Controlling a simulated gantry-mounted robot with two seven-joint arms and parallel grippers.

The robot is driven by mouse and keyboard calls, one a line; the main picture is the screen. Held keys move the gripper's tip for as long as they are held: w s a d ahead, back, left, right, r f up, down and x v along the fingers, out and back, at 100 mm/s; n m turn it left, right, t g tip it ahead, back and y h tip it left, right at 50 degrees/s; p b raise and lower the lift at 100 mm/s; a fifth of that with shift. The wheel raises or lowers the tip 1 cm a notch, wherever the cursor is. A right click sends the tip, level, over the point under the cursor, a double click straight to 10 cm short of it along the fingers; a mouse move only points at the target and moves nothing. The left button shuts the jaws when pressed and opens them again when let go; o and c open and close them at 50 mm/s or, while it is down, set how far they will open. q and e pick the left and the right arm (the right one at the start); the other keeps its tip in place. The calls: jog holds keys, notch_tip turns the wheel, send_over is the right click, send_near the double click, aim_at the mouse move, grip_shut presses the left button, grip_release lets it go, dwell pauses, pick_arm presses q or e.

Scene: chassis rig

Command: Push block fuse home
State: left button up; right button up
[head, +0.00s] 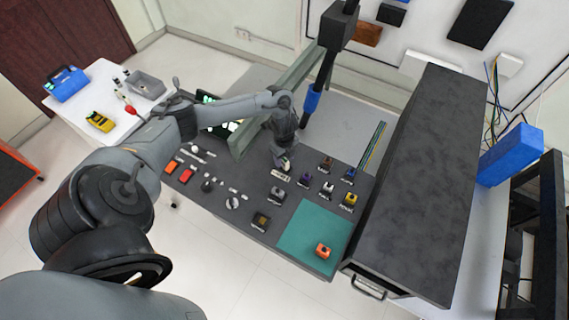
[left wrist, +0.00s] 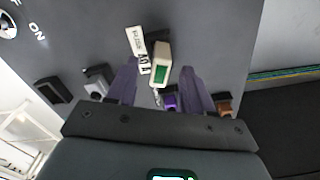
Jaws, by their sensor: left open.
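The block fuse (left wrist: 161,66) is a cream block with a green window in the left wrist view. In the head view my left gripper (head: 285,157) is low over the middle of the panel (head: 235,178), and the fuse is largely hidden there. My right gripper is not in view.
Several small coloured connectors stand close by, including a purple one (head: 305,179) and a yellow one (head: 349,200). A large dark cabinet (head: 424,180) rises at the right. A white side table (head: 85,130) stands at the left.

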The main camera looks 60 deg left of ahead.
aim_at(284, 160)
pick_arm(q)
jog(key=shift+f, duration=1.5)
grip_shut()
jog(key=shift+r, duration=0.2)
